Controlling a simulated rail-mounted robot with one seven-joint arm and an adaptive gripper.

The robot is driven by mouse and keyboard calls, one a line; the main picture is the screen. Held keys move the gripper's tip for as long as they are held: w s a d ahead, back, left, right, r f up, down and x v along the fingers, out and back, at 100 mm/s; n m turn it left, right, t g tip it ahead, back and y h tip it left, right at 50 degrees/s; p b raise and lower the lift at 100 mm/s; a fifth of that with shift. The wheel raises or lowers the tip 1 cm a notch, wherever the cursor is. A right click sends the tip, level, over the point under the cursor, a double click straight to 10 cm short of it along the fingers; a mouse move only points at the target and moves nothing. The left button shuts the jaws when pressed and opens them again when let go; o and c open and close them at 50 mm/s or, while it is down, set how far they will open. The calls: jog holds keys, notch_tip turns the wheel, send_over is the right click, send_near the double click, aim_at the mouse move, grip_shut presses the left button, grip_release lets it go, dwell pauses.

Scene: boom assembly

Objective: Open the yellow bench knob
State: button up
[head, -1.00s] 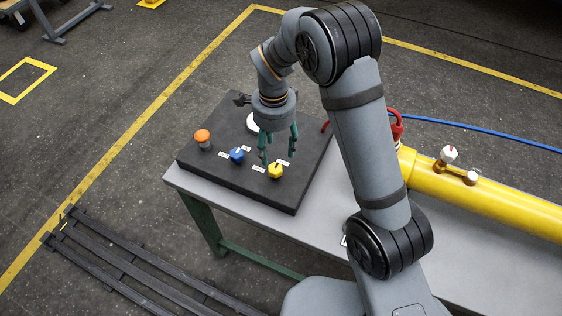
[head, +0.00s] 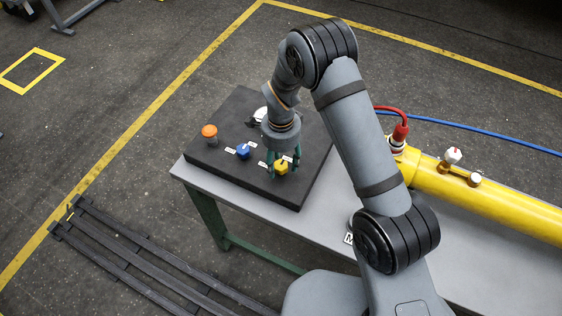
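The yellow bench knob (head: 281,167) sits on the black panel (head: 222,178) at its near right side. My gripper (head: 282,171) points down over it, with one green finger to the left of the knob and one to the right. The fingers stand apart with the knob between them. I cannot tell whether they touch it. Part of the knob is hidden by the fingers and the gripper body.
A blue knob (head: 243,151) and an orange button (head: 210,132) stand on the panel to the left. A white round part (head: 261,114) lies behind my gripper. The grey bench (head: 330,222) carries a yellow cylinder (head: 490,204) with a red hose (head: 400,130) at right.

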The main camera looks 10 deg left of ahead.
jog(key=c, duration=1)
jog(key=shift+o, duration=0.2)
jog(key=shift+f+n+b, duration=0.1)
jog(key=shift+n+b, duration=0.2)
jog(key=shift+b, duration=0.1)
jog(key=n+b, duration=0.2)
jog(key=shift+f+n, duration=0.1)
jog(key=shift+n, duration=0.3)
jog(key=n+b, duration=0.3)
jog(key=n, duration=0.2)
jog(key=n+b, duration=0.2)
jog(key=n, duration=0.3)
jog(key=shift+r+n+b, duration=0.2)
jog(key=shift+n+b, duration=0.2)
jog(key=shift+n, duration=1.8)
jog(key=o, duration=1.1)
